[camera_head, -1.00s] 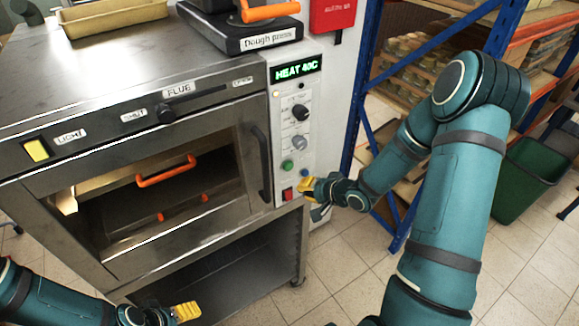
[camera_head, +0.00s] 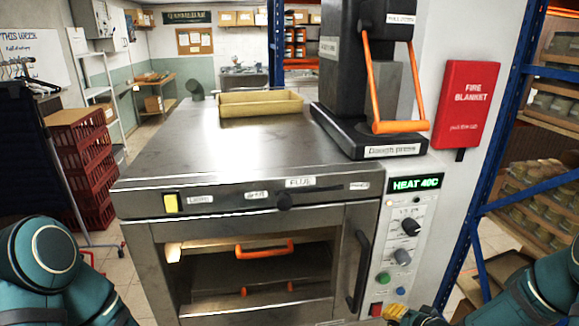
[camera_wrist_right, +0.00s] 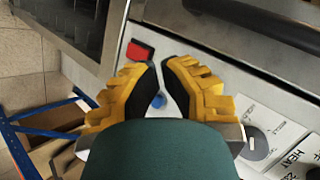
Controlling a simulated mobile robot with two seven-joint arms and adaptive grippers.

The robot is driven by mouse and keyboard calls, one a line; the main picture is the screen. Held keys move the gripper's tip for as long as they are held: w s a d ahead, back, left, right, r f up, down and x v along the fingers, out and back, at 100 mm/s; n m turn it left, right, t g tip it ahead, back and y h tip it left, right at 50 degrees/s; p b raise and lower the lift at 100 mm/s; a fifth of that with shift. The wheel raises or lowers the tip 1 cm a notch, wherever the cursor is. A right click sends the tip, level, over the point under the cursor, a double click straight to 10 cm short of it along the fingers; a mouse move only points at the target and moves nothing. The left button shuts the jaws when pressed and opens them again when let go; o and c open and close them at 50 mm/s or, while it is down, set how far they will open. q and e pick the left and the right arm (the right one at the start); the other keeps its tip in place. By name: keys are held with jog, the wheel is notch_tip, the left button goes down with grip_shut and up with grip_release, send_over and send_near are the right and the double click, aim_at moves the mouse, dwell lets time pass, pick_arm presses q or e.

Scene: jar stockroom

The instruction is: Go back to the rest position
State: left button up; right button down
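My right gripper (camera_head: 398,314) shows at the lower edge of the head view, by the bottom of the oven's control panel. In the right wrist view its yellow fingers (camera_wrist_right: 158,68) stand apart with nothing between them. A blue button (camera_wrist_right: 158,101) shows behind the gap, and a red switch (camera_wrist_right: 140,51) lies just past the left finger. My left arm comes in at the lower left of the head view, but its gripper is out of frame. The steel oven (camera_head: 240,165) stands in front of me, its display reading HEAT 40C (camera_head: 415,184).
A dough press (camera_head: 350,135) and a long tan tin (camera_head: 225,106) stand on the oven top. A red fire blanket box (camera_head: 467,103) hangs at right. A blue-framed rack (camera_head: 480,195) with jars is beside it. Red crates (camera_head: 78,165) stand at left; floor shows beside them.

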jog(key=s+a+f+n+g+b, duration=0.4)
jog(key=s+a+f, duration=0.3)
jog(key=a+f, duration=0.3)
jog(key=s+a+f+n+g+b, duration=0.4)
jog(key=s+a+f, duration=0.3)
jog(key=a+f, duration=0.3)
jog(key=shift+s+a+b, duration=0.15)
jog(key=shift+b, duration=0.15)
